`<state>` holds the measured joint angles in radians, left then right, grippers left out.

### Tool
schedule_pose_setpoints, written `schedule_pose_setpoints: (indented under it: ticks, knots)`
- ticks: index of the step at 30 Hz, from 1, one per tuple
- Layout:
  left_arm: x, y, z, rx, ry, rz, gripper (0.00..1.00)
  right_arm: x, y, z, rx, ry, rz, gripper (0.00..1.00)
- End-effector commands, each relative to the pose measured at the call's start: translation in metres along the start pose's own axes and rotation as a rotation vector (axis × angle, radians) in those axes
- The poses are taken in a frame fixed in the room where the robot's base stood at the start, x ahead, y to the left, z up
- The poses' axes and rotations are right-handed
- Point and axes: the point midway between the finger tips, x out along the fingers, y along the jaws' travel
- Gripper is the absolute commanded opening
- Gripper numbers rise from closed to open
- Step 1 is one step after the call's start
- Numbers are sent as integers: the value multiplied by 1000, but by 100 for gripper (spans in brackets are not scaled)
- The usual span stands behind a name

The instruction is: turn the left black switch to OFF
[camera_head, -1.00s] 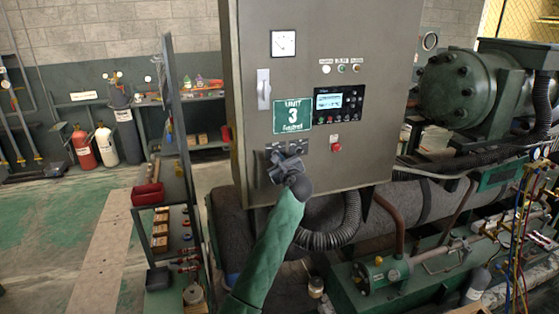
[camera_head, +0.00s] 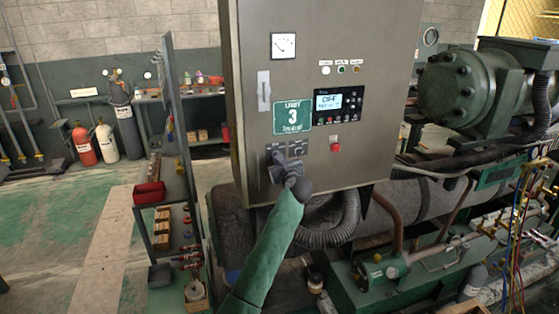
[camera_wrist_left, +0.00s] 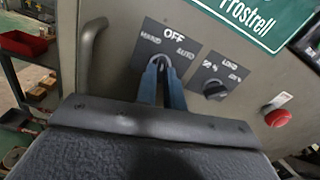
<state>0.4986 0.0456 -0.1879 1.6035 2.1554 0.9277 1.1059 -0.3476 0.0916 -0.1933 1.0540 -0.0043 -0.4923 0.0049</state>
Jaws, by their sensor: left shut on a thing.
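The left black switch (camera_wrist_left: 160,58) sits on a dark plate marked HAND, OFF and AUTO on the grey cabinet front. In the left wrist view, my left gripper (camera_wrist_left: 161,72) is shut on it, one finger on each side. The fingers point up toward the OFF mark and hide most of the knob, so its exact pointer angle is hard to tell. In the head view my left gripper (camera_head: 281,162) is against the cabinet below the green UNIT 3 sign. My right gripper is not in view.
A second black switch (camera_wrist_left: 215,88) with its own plate is close on the right. A red button (camera_wrist_left: 279,117) lies farther right. A metal handle (camera_wrist_left: 92,55) stands out to the left. The cabinet (camera_head: 355,35) carries a lit display (camera_head: 328,101).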

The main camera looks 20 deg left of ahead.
Motion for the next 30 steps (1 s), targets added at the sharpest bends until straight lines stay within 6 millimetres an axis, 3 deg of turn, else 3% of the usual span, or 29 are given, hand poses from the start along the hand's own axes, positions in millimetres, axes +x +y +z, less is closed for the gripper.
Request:
schedule_pose_setpoints:
  ticks: [17,18,21,30]
  knots:
    - [0,0,1,105,1,1,0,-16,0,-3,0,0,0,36]
    - [0,1,-1,109,0,1,14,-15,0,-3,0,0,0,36]
    - [0,1,-1,107,0,1,28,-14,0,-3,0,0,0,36]
    - [-2,0,0,105,0,0,28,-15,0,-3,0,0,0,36]
